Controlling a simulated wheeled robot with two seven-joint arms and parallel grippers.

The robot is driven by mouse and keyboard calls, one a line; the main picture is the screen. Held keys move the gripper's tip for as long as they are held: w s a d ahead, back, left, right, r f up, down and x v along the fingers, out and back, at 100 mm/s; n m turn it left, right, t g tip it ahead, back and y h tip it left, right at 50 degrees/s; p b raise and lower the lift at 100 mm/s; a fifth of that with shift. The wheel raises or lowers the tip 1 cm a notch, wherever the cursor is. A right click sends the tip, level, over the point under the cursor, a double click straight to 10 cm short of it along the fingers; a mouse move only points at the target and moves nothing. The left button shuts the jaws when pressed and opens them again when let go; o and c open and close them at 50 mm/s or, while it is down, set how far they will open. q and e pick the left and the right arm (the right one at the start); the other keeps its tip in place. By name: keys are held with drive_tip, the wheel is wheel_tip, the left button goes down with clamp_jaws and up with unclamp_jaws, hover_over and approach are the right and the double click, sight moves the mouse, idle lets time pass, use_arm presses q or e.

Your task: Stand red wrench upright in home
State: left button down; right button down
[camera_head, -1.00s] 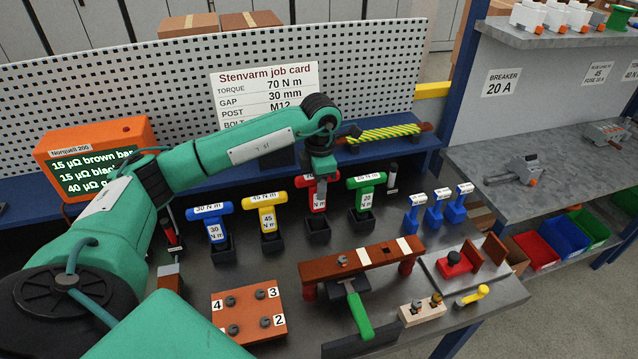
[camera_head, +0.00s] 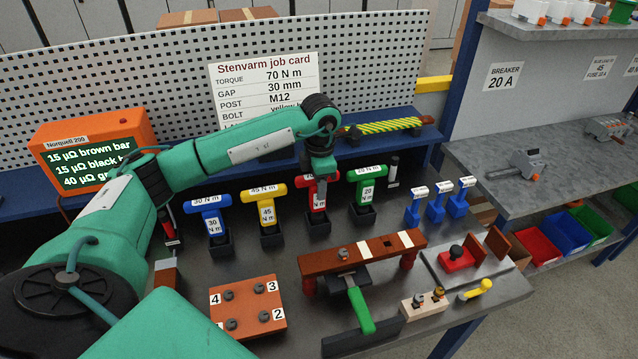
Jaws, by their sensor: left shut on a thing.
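The red wrench (camera_head: 317,196) is a T-handled tool standing upright in the tool row, its lower end in a dark square socket, its home (camera_head: 318,222). It stands between the yellow 45 N m wrench (camera_head: 266,208) and the green wrench (camera_head: 366,186). My left gripper (camera_head: 320,176) comes down from above and is shut on the red wrench's handle. The gripper hides part of the handle and its label. How deep the wrench sits in the socket is hard to tell. My right gripper is not in view.
A blue 30 N m wrench (camera_head: 212,218) stands at the left of the row. In front are a brown busbar (camera_head: 362,255) on red posts and a numbered bolt plate (camera_head: 247,306). Small blue tools (camera_head: 437,204) stand at right. The pegboard (camera_head: 150,90) rises behind.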

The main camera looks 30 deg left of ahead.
use_arm(q)
drive_tip(key=shift+f+b, duration=0.45)
drive_tip(key=shift+f, duration=0.15)
idle(0.3)
drive_tip(key=c, duration=1)
unclamp_jaws()
drive_tip(key=shift+o, duration=0.2)
wheel_tip(320, 180, up, 12)
drive_tip(key=b, duration=0.3)
drive_tip(key=shift+r, duration=0.9)
drive_tip(key=shift+r, duration=0.1)
